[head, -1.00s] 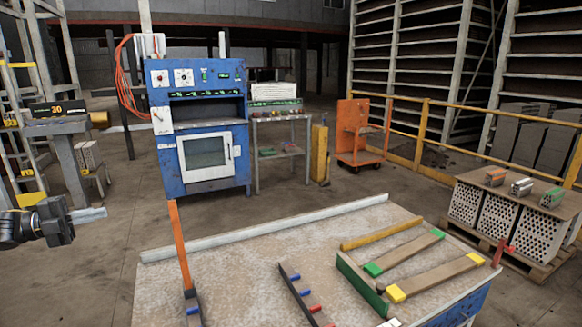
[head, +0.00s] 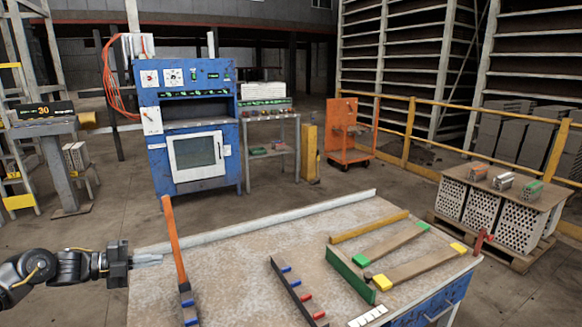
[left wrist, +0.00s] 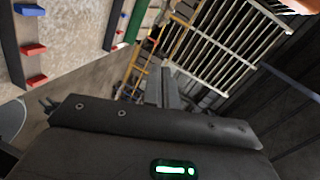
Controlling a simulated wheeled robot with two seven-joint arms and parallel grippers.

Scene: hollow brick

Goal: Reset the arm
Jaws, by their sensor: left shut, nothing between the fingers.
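My left arm comes in from the left in the head view. Its gripper (head: 148,260) is shut and empty, pointing right, beside the left edge of the worktable (head: 225,262). In the left wrist view the dark gripper body (left wrist: 160,125) fills the lower part, with its fingers (left wrist: 166,88) pointing away from the camera. My right gripper is not in view.
On the table are an orange-handled tool (head: 173,240), a dark rack with blue and red pegs (head: 298,290) and a green-sided wooden frame (head: 349,270). A blue oven (head: 195,130) stands behind. Hollow bricks (head: 520,225) on a pallet are at right.

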